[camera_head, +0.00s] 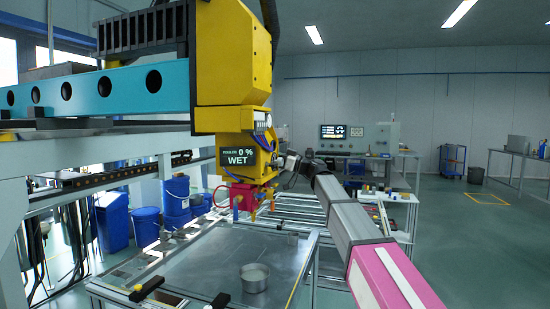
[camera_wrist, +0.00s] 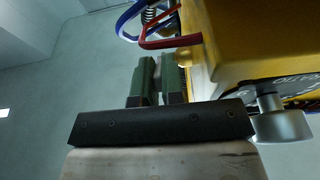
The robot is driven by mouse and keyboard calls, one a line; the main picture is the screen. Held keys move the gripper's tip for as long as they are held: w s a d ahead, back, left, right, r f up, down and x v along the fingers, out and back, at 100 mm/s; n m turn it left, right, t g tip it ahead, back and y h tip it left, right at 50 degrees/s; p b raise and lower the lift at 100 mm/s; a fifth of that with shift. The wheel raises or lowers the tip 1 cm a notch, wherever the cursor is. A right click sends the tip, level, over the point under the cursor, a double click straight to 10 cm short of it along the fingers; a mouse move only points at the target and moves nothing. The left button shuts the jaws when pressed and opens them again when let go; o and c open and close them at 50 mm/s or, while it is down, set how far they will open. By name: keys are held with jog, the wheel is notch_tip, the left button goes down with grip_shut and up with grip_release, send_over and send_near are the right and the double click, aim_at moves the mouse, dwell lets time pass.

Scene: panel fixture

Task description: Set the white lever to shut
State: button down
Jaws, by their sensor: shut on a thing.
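The yellow machine head (camera_head: 232,60) hangs from the teal beam and carries a small screen (camera_head: 238,157) reading 0 % and WET. My gripper (camera_head: 284,161) is at the right side of the head, just beside the screen housing. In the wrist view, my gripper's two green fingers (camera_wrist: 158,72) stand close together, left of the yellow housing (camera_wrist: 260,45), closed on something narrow. The white lever is not clearly visible; the fingers hide the thing between them, which I take to be the lever. A pale grey knob (camera_wrist: 282,125) with a printed dial sits on the housing's underside.
Red (camera_wrist: 168,42) and blue (camera_wrist: 128,20) hoses loop close to my fingertips. A pink nozzle block (camera_head: 248,194) hangs below the head. A metal table (camera_head: 205,262) with a round pot (camera_head: 254,277) stands beneath. The space right of the head is taken up by my arm.

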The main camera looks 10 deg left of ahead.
jog(key=c, duration=1.2)
grip_release()
jog(key=shift+c, duration=0.2)
jog(key=shift+d, duration=0.15)
jog(key=w+v, duration=0.1)
jog(key=v, duration=0.9)
jog(key=shift+s+d, duration=0.25)
jog(key=shift+s, duration=0.25)
